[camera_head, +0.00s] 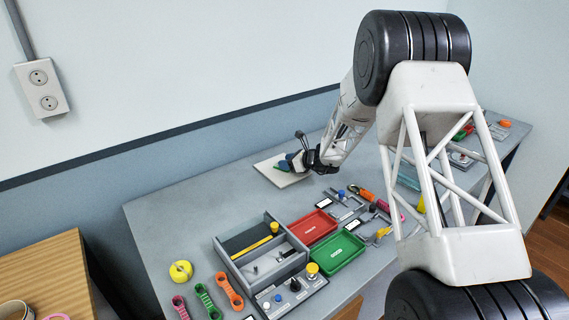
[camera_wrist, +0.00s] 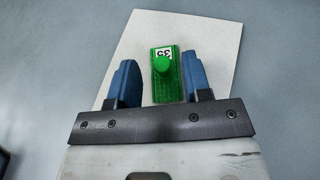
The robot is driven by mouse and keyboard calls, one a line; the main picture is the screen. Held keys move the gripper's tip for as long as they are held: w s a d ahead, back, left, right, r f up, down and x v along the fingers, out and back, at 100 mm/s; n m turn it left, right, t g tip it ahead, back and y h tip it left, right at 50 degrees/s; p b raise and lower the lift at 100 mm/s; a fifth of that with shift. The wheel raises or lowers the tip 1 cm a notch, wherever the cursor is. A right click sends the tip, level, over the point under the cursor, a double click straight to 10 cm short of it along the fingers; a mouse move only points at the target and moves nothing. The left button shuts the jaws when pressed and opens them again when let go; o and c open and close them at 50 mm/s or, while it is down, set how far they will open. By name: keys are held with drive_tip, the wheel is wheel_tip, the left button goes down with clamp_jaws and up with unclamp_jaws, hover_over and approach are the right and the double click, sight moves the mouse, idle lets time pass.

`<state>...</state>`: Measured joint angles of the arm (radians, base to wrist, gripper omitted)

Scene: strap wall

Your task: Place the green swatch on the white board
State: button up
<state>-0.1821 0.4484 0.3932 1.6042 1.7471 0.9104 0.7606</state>
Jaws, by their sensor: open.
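The green swatch (camera_wrist: 165,75) has a round knob and a white label with black marks. In the wrist view it lies over the white board (camera_wrist: 212,32) and appears to rest on it, within the board's edges. My gripper (camera_wrist: 158,82) is open, with one blue finger on each side of the swatch. The right finger is very close to the swatch; I cannot tell if it touches. A clear gap shows at the left finger. In the head view the board (camera_head: 264,167) lies on the far part of the table, under my gripper (camera_head: 288,163).
A grey divided box (camera_head: 236,241), a red tray (camera_head: 312,228) and a green tray (camera_head: 331,251) stand nearer. Colored straps (camera_head: 206,300) and a yellow round object (camera_head: 181,271) lie at the left. The table around the board is clear.

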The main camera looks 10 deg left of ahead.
drive_tip(key=v, duration=1)
drive_tip(key=shift+s+d+r, duration=0.1)
drive_tip(key=shift+s+d, duration=0.05)
drive_tip(key=shift+d, duration=0.1)
idle(0.5)
drive_tip(key=s+d+r+n+g+h, duration=0.1)
drive_tip(key=s+d+r+n, duration=0.25)
drive_tip(key=s+r, duration=0.4)
drive_tip(key=s+d+r+n+g+h, duration=0.15)
drive_tip(key=s+r+n, duration=0.25)
drive_tip(key=s, duration=0.6)
drive_tip(key=s+d+r+n+g+h, duration=0.1)
drive_tip(key=s+d+r+n+h, duration=0.2)
drive_tip(key=s+r, duration=0.4)
drive_tip(key=s+d+n+h, duration=0.3)
drive_tip(key=s+d+n, duration=0.3)
drive_tip(key=s, duration=1.1)
drive_tip(key=s+d+r+n+t+h, duration=0.1)
drive_tip(key=s+d+n+h, duration=0.3)
drive_tip(key=s, duration=1.3)
drive_tip(key=d+n, duration=0.2)
drive_tip(key=d, duration=0.2)
